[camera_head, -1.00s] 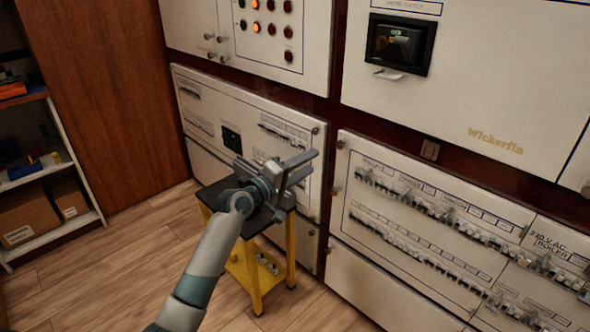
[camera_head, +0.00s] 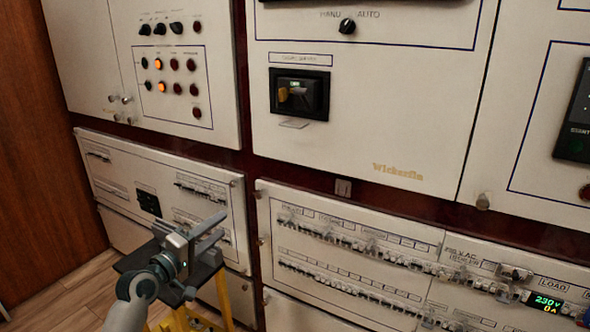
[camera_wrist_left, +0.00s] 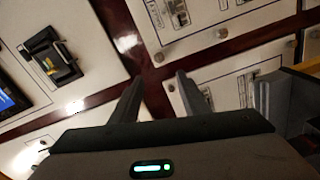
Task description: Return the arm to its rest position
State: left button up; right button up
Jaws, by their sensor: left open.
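My left arm comes in from the lower left in the head view. Its grey gripper (camera_head: 217,229) is open and empty, in front of the lower left panel. In the left wrist view both dark fingers (camera_wrist_left: 160,82) stand apart with nothing between them. The gripper appears apart from the cabinet, though the exact gap cannot be told. My right gripper is not in view.
The lower right panel (camera_head: 330,270) carries rows of breakers. A black-framed main breaker (camera_head: 300,94) sits on the upper panel; it also shows in the left wrist view (camera_wrist_left: 52,62). A yellow-legged stand (camera_head: 224,298) is beneath my gripper.

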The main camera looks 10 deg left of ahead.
pick_arm(q)
jog(key=s+d+f+m+g+y, duration=0.1)
jog(key=s+d+f+m+g, duration=0.3)
jog(key=s+f, duration=0.6)
jog(key=s+d+f+m+g, duration=0.25)
jog(key=s+d+f, duration=0.5)
jog(key=f, duration=0.45)
jog(key=s+d+f+m+g+y, duration=0.2)
jog(key=s+f+m, duration=0.25)
jog(key=s, duration=0.85)
jog(key=s+d+f+m+g+y, duration=0.1)
jog(key=s+d+f+m+g, duration=0.15)
jog(key=s+f, duration=0.7)
jog(key=s+a+f+p, duration=0.1)
jog(key=s+f+p, duration=0.1)
jog(key=f+p, duration=0.4)
jog(key=s+a+f+y+p, duration=0.1)
jog(key=s+a+f+p, duration=0.1)
jog(key=f+p, duration=0.5)
jog(key=shift+s+a+g+p, duration=0.15)
jog(key=shift+s+g+p, duration=0.2)
jog(key=shift+p, duration=0.35)
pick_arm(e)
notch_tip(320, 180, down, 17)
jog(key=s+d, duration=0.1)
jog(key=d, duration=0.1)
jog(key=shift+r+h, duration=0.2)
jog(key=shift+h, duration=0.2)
